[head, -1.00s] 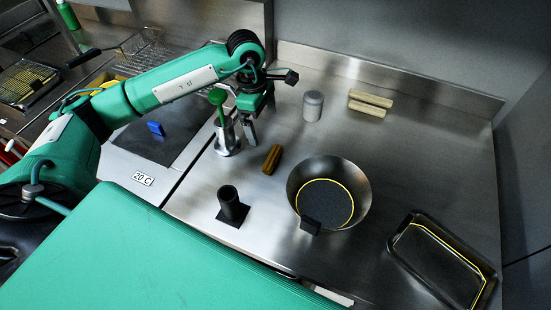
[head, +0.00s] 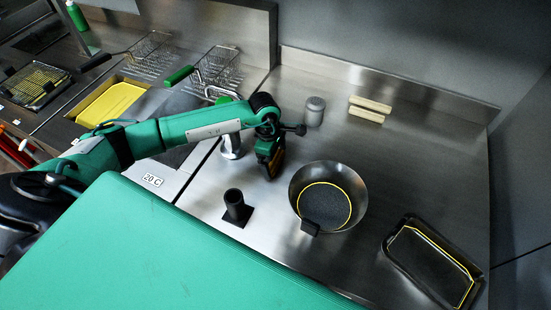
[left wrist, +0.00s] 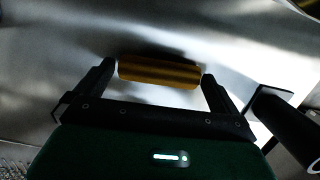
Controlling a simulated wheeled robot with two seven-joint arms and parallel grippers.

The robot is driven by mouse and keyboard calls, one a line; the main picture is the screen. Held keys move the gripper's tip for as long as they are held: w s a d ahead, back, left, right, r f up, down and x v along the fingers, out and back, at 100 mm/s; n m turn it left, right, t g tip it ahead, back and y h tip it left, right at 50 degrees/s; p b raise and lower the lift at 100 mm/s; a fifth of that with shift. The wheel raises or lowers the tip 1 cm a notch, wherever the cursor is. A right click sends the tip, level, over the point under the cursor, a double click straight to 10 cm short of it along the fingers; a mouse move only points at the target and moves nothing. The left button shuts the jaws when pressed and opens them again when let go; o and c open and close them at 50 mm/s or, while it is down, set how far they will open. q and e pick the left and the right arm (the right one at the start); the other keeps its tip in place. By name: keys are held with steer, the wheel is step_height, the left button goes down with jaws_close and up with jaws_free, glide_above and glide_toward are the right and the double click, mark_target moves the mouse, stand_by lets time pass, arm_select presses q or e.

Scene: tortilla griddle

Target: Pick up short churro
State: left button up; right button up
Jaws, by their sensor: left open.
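The short churro (left wrist: 160,71) is a small golden-brown ridged stick lying on the steel counter. In the left wrist view it lies lengthwise across the gap between my fingertips, its ends close to them. My left gripper (left wrist: 158,75) is open around it; I cannot tell whether either finger touches it. In the head view my left gripper (head: 270,168) points down at the counter between the metal cup and the pan, and my gripper and wrist mostly hide the churro. My right gripper is not in view.
A round pan (head: 328,193) stands just right of the gripper, and a black cylindrical holder (head: 235,208) in front. A metal cup (head: 231,150) is close on the left.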

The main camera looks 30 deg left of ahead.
arm_select(q)
steer(key=shift+f, duration=0.25)
steer(key=c, duration=0.7)
steer(key=shift+r, duration=0.1)
